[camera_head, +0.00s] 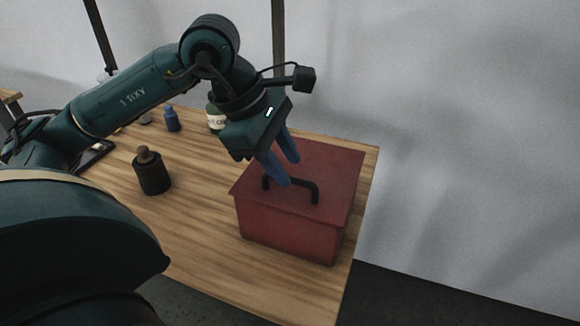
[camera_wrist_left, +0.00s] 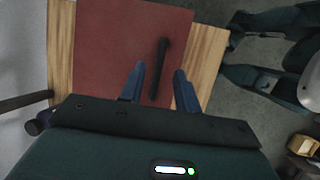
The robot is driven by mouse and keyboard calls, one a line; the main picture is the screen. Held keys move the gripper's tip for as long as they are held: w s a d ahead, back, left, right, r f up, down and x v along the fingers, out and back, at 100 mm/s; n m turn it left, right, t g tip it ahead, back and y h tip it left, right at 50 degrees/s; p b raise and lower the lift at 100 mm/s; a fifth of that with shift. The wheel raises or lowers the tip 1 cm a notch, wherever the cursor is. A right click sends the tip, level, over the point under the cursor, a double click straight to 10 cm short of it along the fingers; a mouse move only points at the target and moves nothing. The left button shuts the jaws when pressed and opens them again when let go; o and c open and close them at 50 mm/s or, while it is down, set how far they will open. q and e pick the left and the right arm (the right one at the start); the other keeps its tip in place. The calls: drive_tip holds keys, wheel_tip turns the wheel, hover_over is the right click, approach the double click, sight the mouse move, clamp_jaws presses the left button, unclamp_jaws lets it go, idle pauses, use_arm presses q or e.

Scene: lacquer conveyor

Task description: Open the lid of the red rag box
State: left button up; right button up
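The red rag box (camera_head: 290,222) stands on the right end of the wooden table, its flat lid (camera_head: 335,165) closed. A black bar handle (camera_head: 312,187) is on top of the lid. My left gripper (camera_head: 288,172) is over the lid, with its blue fingers pointing down beside the handle. In the left wrist view the fingers (camera_wrist_left: 158,82) are apart, and the black handle (camera_wrist_left: 160,68) shows between them, a little beyond the tips. I cannot tell whether the fingers touch it. The right gripper is not clearly in view.
The wooden table (camera_head: 195,215) holds a dark jar with a brown stopper (camera_head: 151,172), a small blue bottle (camera_head: 172,120) and a green labelled bottle (camera_head: 215,118) left of the box. The table's right edge is close to the box. A white wall stands behind.

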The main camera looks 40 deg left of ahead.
use_arm(q)
drive_tip(key=shift+x, duration=1.2)
drive_tip(key=shift+c, duration=0.5)
clamp_jaws()
drive_tip(key=shift+r, duration=0.1)
